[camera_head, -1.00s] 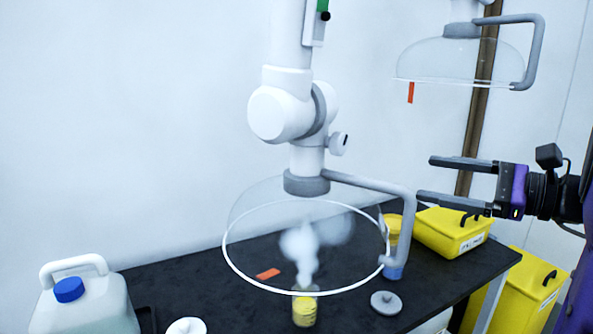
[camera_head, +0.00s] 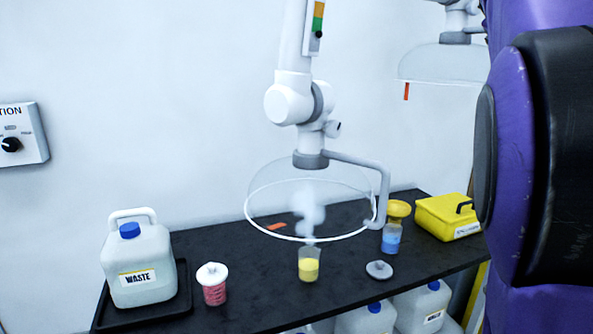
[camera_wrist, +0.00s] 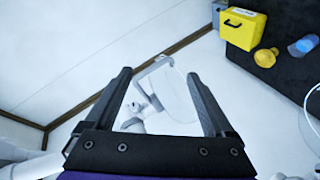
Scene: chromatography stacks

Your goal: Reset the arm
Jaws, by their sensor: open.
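My gripper (camera_wrist: 158,100) shows in the wrist view with its two dark fingers spread apart and nothing between them. Behind the fingers are the white wall and, farther off, a white extraction arm with a clear hood (camera_wrist: 172,95). In the head view my purple and black arm fills the right side, and my gripper's fingers are not visible there. The near extraction hood (camera_head: 310,195) hangs over the black bench (camera_head: 250,285). Below it a beaker of yellow contents (camera_head: 309,264) gives off white vapour.
A blue bottle (camera_head: 391,238) with a yellow funnel top, a grey lid (camera_head: 379,270) and a yellow box (camera_head: 447,216) are at the right. More jugs (camera_head: 420,305) are below.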

